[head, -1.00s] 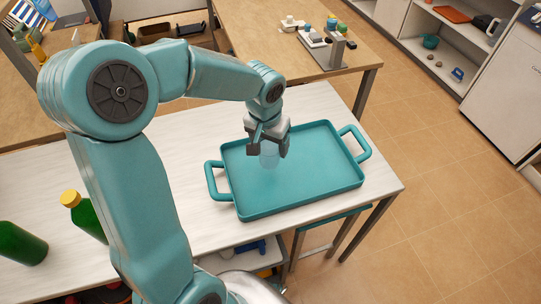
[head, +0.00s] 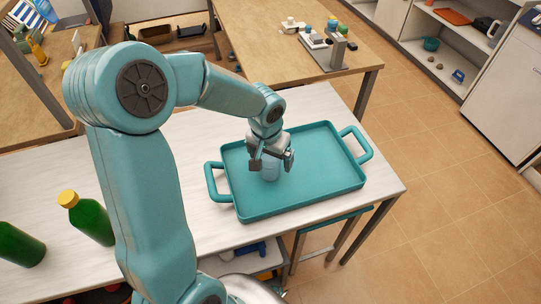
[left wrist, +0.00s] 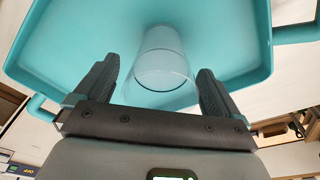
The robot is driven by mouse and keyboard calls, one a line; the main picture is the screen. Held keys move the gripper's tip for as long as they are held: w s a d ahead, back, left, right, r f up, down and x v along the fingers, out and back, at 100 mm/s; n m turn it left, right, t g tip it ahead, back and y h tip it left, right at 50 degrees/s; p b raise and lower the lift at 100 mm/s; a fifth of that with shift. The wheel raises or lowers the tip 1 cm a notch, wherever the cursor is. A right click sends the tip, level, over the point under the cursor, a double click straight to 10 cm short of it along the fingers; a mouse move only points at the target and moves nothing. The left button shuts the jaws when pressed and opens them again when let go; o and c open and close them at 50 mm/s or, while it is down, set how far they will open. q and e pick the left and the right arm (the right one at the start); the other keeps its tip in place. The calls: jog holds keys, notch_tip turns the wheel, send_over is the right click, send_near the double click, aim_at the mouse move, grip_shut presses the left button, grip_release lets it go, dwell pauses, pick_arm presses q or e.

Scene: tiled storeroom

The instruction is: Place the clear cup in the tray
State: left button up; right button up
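The clear cup (head: 270,174) stands upright inside the teal tray (head: 320,165), in its left part. My left gripper (head: 272,164) is above the cup, pointing down. In the left wrist view the cup (left wrist: 160,58) is between the two dark fingers, with a gap showing on each side, so the gripper is open around it. The tray (left wrist: 60,50) fills most of the background there. The upper part of the cup is partly hidden by the gripper in the head view. My right gripper is not in view.
The tray sits on a white table (head: 180,150). Two green bottles, one with a yellow cap (head: 90,218), stand at the table's left. A wooden table (head: 260,40) with small items is behind. Shelves (head: 450,60) stand at the back right.

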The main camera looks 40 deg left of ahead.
pick_arm(q)
jog(key=shift+r, duration=0.25)
notch_tip(320, 180, up, 12)
jog(key=s+p, duration=0.1)
jog(key=shift+s+d+f+p, duration=0.15)
jog(key=shift+s+d+p, duration=0.1)
jog(key=shift+s+p, duration=0.15)
dwell(0.4)
